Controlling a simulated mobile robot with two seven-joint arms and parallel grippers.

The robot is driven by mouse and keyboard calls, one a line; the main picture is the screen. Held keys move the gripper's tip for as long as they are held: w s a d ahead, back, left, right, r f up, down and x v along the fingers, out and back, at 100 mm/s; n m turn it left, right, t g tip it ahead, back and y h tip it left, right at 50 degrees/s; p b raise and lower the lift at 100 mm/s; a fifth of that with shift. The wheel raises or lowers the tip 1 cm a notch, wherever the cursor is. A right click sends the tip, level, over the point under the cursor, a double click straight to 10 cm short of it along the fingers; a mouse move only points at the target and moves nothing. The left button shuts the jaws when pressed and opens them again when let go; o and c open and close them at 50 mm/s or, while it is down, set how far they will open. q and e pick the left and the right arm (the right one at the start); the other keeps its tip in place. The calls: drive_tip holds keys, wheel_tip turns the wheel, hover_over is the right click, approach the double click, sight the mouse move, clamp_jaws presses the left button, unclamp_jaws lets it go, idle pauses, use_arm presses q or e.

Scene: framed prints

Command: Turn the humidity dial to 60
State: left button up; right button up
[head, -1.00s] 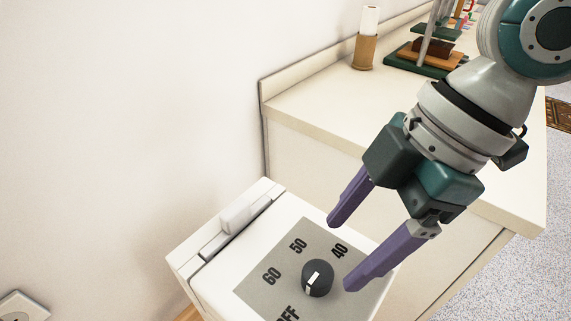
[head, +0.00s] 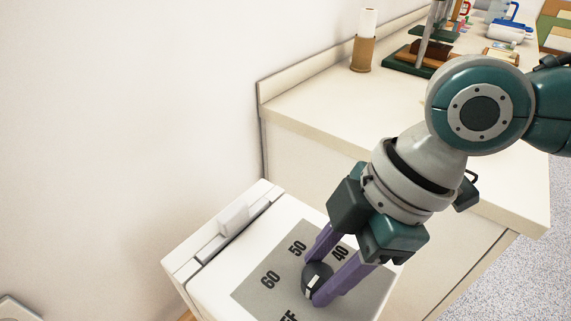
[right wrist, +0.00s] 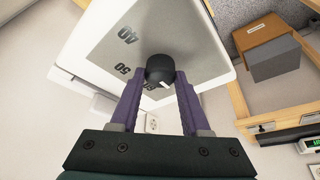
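The humidity dial (head: 316,279) is a round black knob with a white pointer on a grey panel (head: 262,291) on top of a white box. The panel is marked 40, 50, 60 and OFF, which is partly cut off. My right gripper (head: 315,280) is down at the dial, with one purple finger on each side. In the right wrist view the dial (right wrist: 160,68) sits between the fingertips, which appear to be closed against its sides. My left gripper is not in view.
A cream counter (head: 310,105) stands behind the box, against the wall. It carries a brown holder with a white roll (head: 364,45), a green-based stand (head: 420,60) and cups farther back. A grey outlet plate (head: 15,308) is at lower left.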

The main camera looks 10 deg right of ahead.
clamp_jaws()
drive_tip(key=shift+s+r+m+p, duration=0.15)
drive_tip(key=shift+m+p, duration=0.25)
drive_tip(key=shift+p, duration=0.45)
drive_tip(key=m+t+p, duration=0.1)
drive_tip(key=m+p, duration=0.2)
drive_tip(key=p, duration=0.1)
drive_tip(key=m+t+h+p, duration=0.1)
drive_tip(key=m+p, duration=0.2)
drive_tip(key=p, duration=0.1)
drive_tip(key=shift+s+a+r+m+p, duration=0.2)
drive_tip(key=shift+m+p, duration=0.1)
drive_tip(key=shift+p, duration=0.1)
drive_tip(key=shift+f+m+t+h+p, duration=0.15)
drive_tip(key=shift+m+t+h+p, duration=0.3)
drive_tip(key=shift+m+p, duration=0.6)
drive_tip(key=shift+w+f+m+t+h+p, duration=0.1)
drive_tip(key=shift+m+t+h+p, duration=0.3)
drive_tip(key=shift+m, duration=0.75)
